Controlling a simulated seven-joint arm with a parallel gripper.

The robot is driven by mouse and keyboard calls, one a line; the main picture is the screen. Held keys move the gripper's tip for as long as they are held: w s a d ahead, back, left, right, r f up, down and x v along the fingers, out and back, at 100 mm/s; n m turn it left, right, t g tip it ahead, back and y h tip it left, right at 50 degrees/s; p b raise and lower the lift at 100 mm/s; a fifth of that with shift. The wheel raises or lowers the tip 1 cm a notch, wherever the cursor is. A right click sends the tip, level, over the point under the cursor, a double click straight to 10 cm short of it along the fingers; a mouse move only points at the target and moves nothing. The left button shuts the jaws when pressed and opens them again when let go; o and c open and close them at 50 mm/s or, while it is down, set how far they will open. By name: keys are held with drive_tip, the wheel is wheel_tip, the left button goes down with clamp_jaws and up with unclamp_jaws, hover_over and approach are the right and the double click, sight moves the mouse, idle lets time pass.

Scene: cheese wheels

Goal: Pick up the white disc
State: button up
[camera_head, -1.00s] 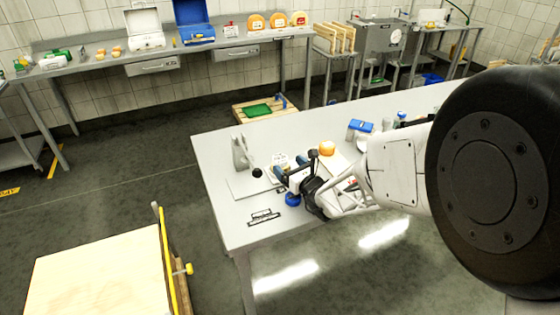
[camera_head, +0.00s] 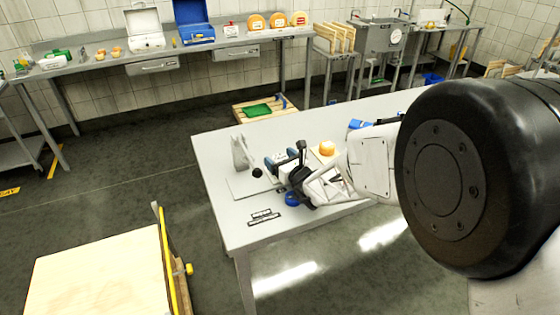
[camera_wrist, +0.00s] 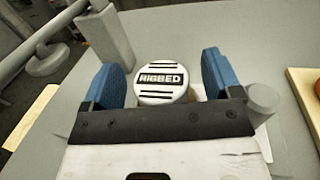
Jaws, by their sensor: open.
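The white disc (camera_wrist: 162,88) shows in the wrist view with black bars and a black label on its top. It lies between the two blue finger pads of my gripper (camera_wrist: 164,72), with a gap on each side. My gripper is open, and its dark palm edge covers part of the near side below the disc. In the head view my gripper (camera_head: 280,162) is low over the grey table (camera_head: 225,148), and I cannot make out the disc there.
A grey upright stand (camera_head: 240,153) is left of my gripper. An orange cheese (camera_head: 327,148) sits on a board to the right. The table's left front corner is clear.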

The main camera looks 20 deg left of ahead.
sight(281, 159)
drive_tip(key=c, duration=1.1)
drive_tip(key=shift+r, duration=0.15)
drive_tip(key=shift+r, duration=1.45)
drive_tip(key=shift+s+d+r, duration=0.15)
drive_tip(key=shift+s+r, duration=0.05)
drive_tip(key=s+d, duration=0.3)
drive_tip(key=s, duration=0.1)
drive_tip(key=s+d+r, duration=0.1)
drive_tip(key=s+d, duration=0.2)
drive_tip(key=s, duration=0.1)
drive_tip(key=s+d, duration=0.2)
drive_tip(key=s, duration=0.2)
drive_tip(key=shift+s+d+r, duration=0.25)
drive_tip(key=shift+s+d, duration=0.1)
drive_tip(key=shift+d, duration=0.05)
